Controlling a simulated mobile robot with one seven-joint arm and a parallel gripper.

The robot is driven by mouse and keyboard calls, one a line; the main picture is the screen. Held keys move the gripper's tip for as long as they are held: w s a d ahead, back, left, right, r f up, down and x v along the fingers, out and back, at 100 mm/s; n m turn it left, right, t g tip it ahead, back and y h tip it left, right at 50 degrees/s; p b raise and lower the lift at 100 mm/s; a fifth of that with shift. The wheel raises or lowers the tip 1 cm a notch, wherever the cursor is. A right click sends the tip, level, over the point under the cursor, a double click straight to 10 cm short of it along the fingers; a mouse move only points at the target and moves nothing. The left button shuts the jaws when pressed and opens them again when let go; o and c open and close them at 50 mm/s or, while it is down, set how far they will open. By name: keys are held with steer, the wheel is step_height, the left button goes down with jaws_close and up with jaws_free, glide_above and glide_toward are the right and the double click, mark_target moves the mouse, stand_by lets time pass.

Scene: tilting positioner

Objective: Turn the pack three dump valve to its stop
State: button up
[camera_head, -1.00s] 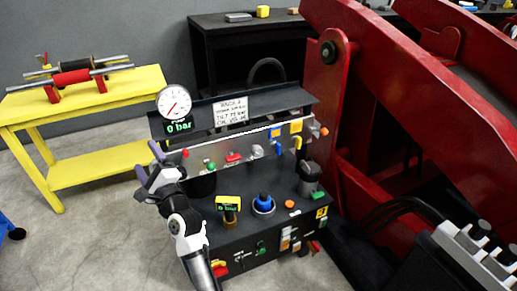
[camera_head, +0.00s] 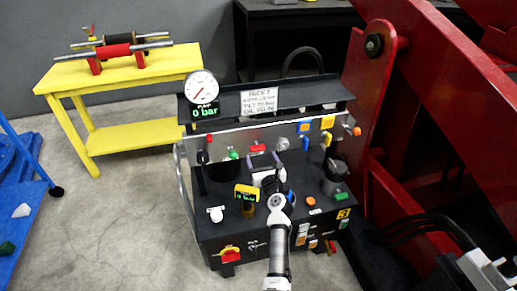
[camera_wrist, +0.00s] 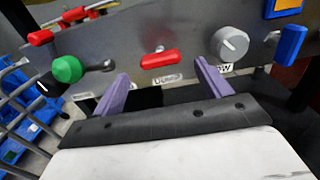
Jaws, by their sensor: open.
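The pack three console (camera_head: 330,213) stands in the middle of the head view, with a "PACK 3" sign (camera_head: 259,101). A red bar handle (camera_head: 257,148) sits on its grey upright panel. In the wrist view this red handle (camera_wrist: 158,59) lies nearly level, tilted slightly, above a small label that seems to read "DUMP". My gripper (camera_head: 265,160) is in front of the panel, just below the handle. In the wrist view my gripper (camera_wrist: 161,72) is open, its two purple fingers apart and empty, one to each side below the handle.
A green knob (camera_wrist: 68,69) is left of the handle; a grey round knob (camera_wrist: 229,43) and blue handle (camera_wrist: 289,45) are right. The gauge (camera_head: 202,88) reads 0 bar. A red steel structure (camera_head: 425,130) stands close on the right.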

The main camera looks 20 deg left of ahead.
mark_target(258, 150)
steer(key=b+x, duration=0.1)
steer(key=x, duration=0.5)
steer(key=shift+w+a, duration=0.15)
steer(key=shift+w, duration=0.05)
steer(key=shift+c, duration=0.3)
steer(key=c, duration=0.9)
